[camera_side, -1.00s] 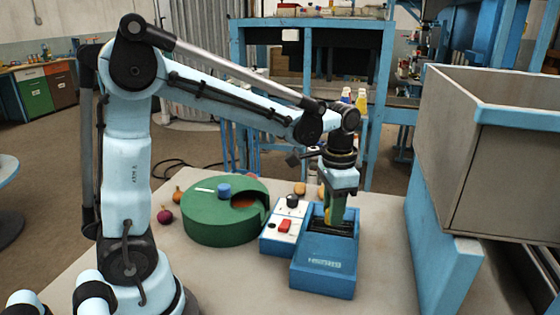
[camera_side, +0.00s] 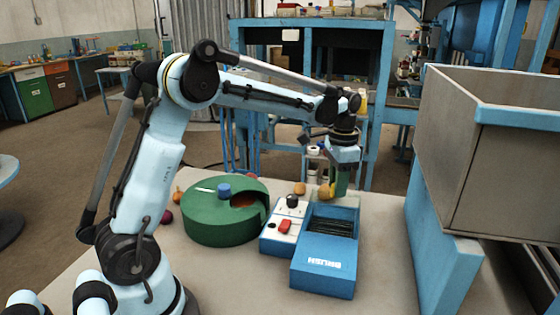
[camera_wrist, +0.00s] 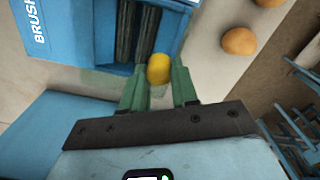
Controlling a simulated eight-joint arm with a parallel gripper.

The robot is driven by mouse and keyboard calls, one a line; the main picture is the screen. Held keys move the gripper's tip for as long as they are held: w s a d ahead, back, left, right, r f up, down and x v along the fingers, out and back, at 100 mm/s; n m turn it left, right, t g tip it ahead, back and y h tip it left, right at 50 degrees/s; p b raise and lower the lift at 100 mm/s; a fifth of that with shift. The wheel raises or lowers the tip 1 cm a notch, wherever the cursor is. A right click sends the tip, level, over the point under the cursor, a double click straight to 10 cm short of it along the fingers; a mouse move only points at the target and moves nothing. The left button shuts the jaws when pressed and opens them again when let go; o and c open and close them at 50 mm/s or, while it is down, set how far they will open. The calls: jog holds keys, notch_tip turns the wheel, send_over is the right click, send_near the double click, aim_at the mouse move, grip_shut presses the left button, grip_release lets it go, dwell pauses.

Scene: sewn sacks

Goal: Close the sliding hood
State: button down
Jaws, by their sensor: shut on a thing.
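The blue brush box (camera_side: 323,270) stands on the table, with a light lettered front panel. Its dark brush rollers (camera_side: 332,227) show in the open top, so the hood does not cover them. In the wrist view, the box (camera_wrist: 72,30) lies at upper left with the rollers (camera_wrist: 136,30) beside it. My gripper (camera_side: 342,192) points down at the box's far end. The hood's own outline is hard to make out.
A control block (camera_side: 285,228) with a red switch and black knob adjoins the box on the left. A green round drum (camera_side: 215,225) stands further left. Potatoes (camera_wrist: 238,41) lie behind the box. A large grey bin (camera_side: 490,170) with blue edging rises at right.

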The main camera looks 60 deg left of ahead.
jog(key=c, duration=0.8)
grip_release()
jog(key=shift+w+a, duration=0.15)
jog(key=shift+c, duration=0.2)
notch_tip(320, 180, up, 12)
jog(key=shift+r, duration=0.1)
jog(key=s+d+f+n+t, duration=0.2)
jog(key=s+d+f+t, duration=0.1)
jog(key=s, duration=0.5)
jog(key=s+d+f+n+t, duration=0.2)
jog(key=s+d+f+t, duration=0.2)
jog(key=s, duration=0.5)
notch_tip(320, 180, down, 2)
jog(key=shift+d+f, duration=0.25)
jog(key=shift+d, duration=0.3)
